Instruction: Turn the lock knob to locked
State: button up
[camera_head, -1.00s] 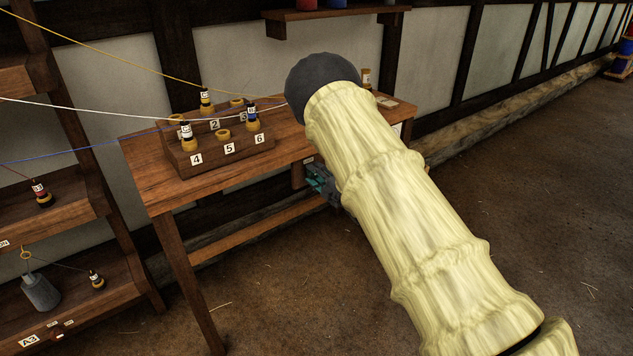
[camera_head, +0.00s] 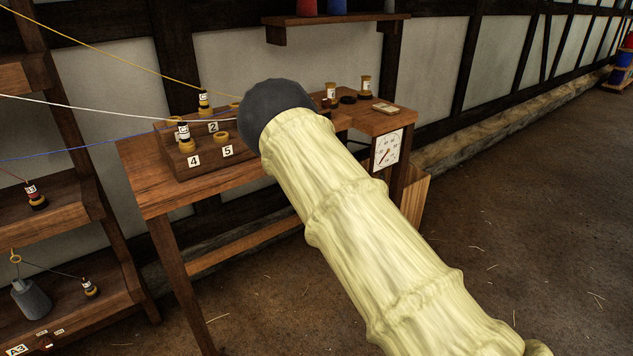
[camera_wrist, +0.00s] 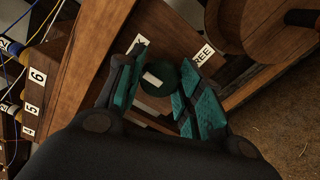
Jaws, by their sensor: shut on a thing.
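The lock knob (camera_wrist: 160,79) is a dark green round knob with a white bar mark, seen in the wrist view. It sits on a wooden panel. My gripper (camera_wrist: 160,85) has its teal fingers on either side of the knob, shut on it. A white label reading "FREE" (camera_wrist: 203,53) is to the right of the knob. The white bar lies aslant, away from that label. Another label at the upper left is mostly hidden by a finger. In the head view the knob and gripper are hidden behind my pale sleeved arm.
The wooden bench (camera_head: 160,190) carries a numbered rack (camera_head: 205,165) with several bobbins. Yellow, white and blue lines run leftward from there. A dial (camera_head: 387,150) is on the bench's right end. Shelves (camera_head: 65,195) stand at the left. The floor at the right is clear.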

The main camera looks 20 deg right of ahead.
jog(key=o, duration=1)
jog(key=v, duration=1.2)
jog(key=shift+f, duration=0.1)
